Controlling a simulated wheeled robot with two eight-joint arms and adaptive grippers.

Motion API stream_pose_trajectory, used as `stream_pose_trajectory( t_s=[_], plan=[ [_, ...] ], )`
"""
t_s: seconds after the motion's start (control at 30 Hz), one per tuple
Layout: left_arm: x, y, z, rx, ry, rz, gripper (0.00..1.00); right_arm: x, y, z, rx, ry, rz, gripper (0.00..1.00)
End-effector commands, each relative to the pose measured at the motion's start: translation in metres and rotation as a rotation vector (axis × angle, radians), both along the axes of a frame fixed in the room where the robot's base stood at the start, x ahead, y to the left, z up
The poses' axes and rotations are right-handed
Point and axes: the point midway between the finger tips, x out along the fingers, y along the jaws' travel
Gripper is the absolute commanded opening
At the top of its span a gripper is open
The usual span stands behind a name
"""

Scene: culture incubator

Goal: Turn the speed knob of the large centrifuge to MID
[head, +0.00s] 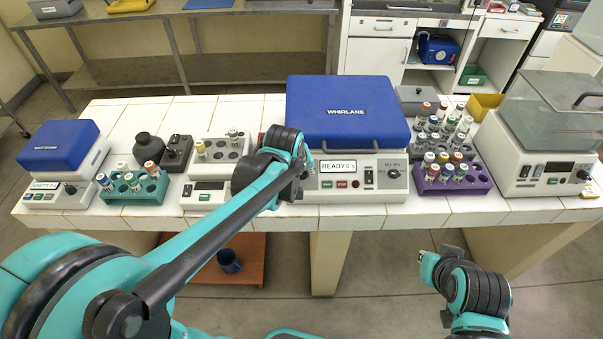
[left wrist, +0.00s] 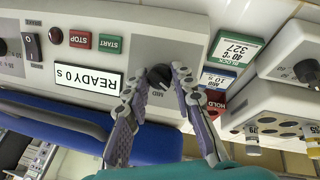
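The large centrifuge (head: 345,181) has a shut blue lid marked WHIRLANE and a READY 0 s display. In the left wrist view its panel (left wrist: 95,62) appears upside down, with the dark round speed knob (left wrist: 159,76) beside the display. The word MID shows at the knob's edge; its pointer is too small to read. My left gripper (left wrist: 160,73) is open, one fingertip on each side of the knob; contact is unclear. In the head view my left gripper (head: 303,163) covers the panel's left end and hides the knob. My right gripper (head: 438,262) is in front of the table, away from the centrifuge.
Cards (left wrist: 219,77) stand beside the knob. A small device (head: 208,191) and teal tube rack (head: 134,190) stand left, a purple rack (head: 452,179) right. Floor in front is mostly clear.

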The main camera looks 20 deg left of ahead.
Motion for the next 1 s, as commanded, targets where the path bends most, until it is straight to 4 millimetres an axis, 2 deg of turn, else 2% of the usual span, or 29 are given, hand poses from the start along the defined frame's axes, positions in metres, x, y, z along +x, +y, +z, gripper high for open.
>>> stream_pose_trajectory(
  t_s=[0.47,1.0],
  plan=[
    [0.000,-0.001,0.001,0.069,0.021,-0.087,0.00,0.000,0.000,0.007,0.000,0.000,0.000,0.00],
    [0.002,-0.003,0.002,0.367,0.106,-0.456,0.00,0.000,0.000,0.026,0.000,0.000,0.000,0.00]
  ],
)
